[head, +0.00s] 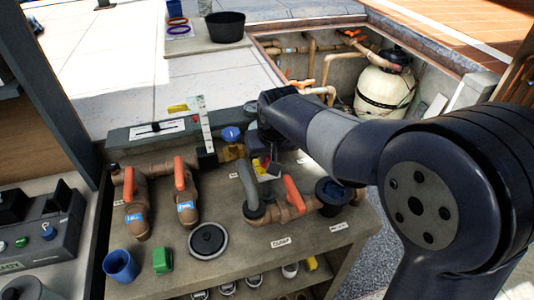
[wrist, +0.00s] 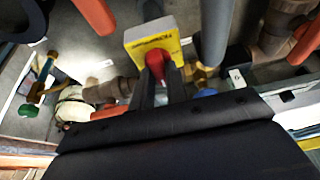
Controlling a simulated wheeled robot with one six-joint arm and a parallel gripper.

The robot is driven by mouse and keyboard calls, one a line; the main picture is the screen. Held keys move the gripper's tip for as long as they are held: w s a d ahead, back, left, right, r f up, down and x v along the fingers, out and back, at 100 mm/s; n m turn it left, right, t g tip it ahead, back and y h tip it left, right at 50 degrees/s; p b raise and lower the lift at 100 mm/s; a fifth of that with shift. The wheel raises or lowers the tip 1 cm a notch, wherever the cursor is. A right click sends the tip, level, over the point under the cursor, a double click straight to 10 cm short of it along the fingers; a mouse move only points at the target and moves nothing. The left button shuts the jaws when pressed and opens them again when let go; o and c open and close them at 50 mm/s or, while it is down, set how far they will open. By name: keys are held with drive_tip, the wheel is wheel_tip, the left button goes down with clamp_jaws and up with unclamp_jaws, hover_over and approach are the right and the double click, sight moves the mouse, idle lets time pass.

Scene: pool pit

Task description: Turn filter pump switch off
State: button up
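The switch is a red knob (wrist: 157,62) on a yellow-faced box (wrist: 150,42) with red lettering in the wrist view. In the head view the yellow and red box (head: 264,168) stands among the pipes, partly hidden by my wrist. My gripper (wrist: 161,80) has its two dark fingers pointing at the knob, one on each side, close to it. The knob shows between the fingertips. I cannot tell whether the fingers press on it. The knob's pointing direction is hard to read.
Pipes with orange-handled valves (head: 180,173) stand left of the box. A grey upright handle (head: 252,186) and another orange handle (head: 293,193) stand close in front. A blue cup (head: 120,266), a green block (head: 163,260) and a round lid (head: 208,241) lie on the counter.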

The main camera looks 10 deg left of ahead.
clamp_jaws()
drive_tip(key=shift+n, duration=0.3)
drive_tip(key=n, duration=0.1)
drive_tip(key=n+g+y, duration=0.1)
drive_tip(key=n, duration=0.1)
drive_tip(key=shift+d+f+n+b, duration=0.1)
drive_tip(key=shift+f+n+b, duration=0.05)
drive_tip(key=shift+n+b, duration=0.2)
drive_tip(key=n+g, duration=0.1)
drive_tip(key=n, duration=0.1)
drive_tip(key=n+y+b, duration=0.1)
drive_tip(key=n, duration=0.1)
drive_tip(key=shift+w+n+g, duration=0.2)
drive_tip(key=shift+n+g, duration=0.05)
drive_tip(key=shift+g, duration=0.15)
drive_tip(key=n+g, duration=0.2)
drive_tip(key=n, duration=0.2)
drive_tip(key=shift+w, duration=0.1)
drive_tip(key=shift+w+n+g+h, duration=0.15)
drive_tip(key=shift+n+g, duration=0.25)
drive_tip(key=shift+n, duration=0.85)
drive_tip(key=shift+s+n+g+h, duration=0.15)
drive_tip(key=shift+n+g, duration=0.25)
drive_tip(key=shift+n, duration=0.85)
drive_tip(key=o, duration=0.6)
unclamp_jaws()
drive_tip(key=shift+w, duration=0.1)
